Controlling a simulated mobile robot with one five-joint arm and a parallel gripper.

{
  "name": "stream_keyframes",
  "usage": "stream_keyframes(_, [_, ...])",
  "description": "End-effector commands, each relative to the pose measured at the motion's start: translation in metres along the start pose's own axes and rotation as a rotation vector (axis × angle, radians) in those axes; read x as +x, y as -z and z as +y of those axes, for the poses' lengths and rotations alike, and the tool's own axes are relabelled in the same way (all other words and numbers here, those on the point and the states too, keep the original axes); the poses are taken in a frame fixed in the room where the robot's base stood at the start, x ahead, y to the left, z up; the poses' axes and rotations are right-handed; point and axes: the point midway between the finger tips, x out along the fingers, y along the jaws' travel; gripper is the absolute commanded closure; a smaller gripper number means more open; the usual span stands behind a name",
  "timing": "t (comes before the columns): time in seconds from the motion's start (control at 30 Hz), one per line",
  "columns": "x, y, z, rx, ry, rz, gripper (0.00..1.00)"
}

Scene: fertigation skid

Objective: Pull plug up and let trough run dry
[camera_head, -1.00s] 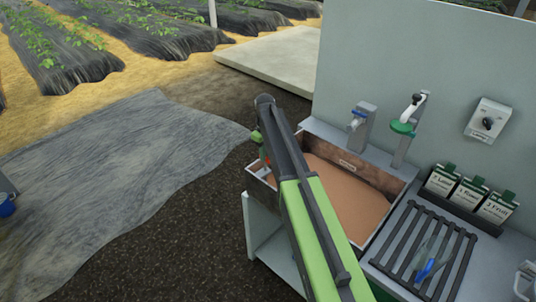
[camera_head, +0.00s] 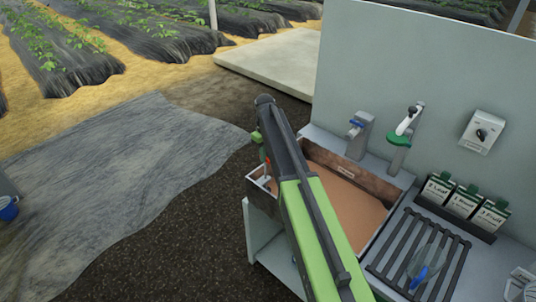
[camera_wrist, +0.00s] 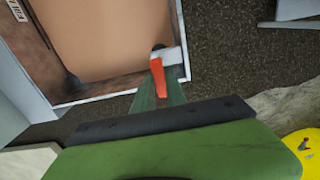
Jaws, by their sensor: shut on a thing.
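The trough (camera_head: 398,200) stands in the skid's bench with brownish-orange liquid (camera_head: 345,200) in it. It fills the upper left of the wrist view, its rim (camera_wrist: 120,88) nearest me. The red plug handle (camera_wrist: 158,82) sits between the green fingers of my gripper (camera_wrist: 158,92), at the trough's near corner. My gripper (camera_head: 262,150) is shut on it. A pale piece (camera_wrist: 174,55) and a small dark round spot lie just beyond the handle.
A blue bucket (camera_head: 8,208) stands far left.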

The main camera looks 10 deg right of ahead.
Motion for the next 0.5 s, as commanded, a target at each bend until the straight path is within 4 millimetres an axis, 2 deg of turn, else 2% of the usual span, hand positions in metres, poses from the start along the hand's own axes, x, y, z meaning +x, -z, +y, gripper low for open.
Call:
stream_keyframes(0.13, [0.0008, 0.001, 0.0029, 0.001, -0.006, 0.004, 1.0])
stream_keyframes(0.17, [0.0008, 0.001, 0.0029, 0.001, -0.006, 0.004, 0.8])
stream_keyframes(0.3, [0.0009, 0.001, 0.0021, 0.001, -0.005, 0.004, 0.62])
stream_keyframes(0.5, [0.001, 0.001, 0.0013, 0.0, -0.003, 0.003, 0.62])
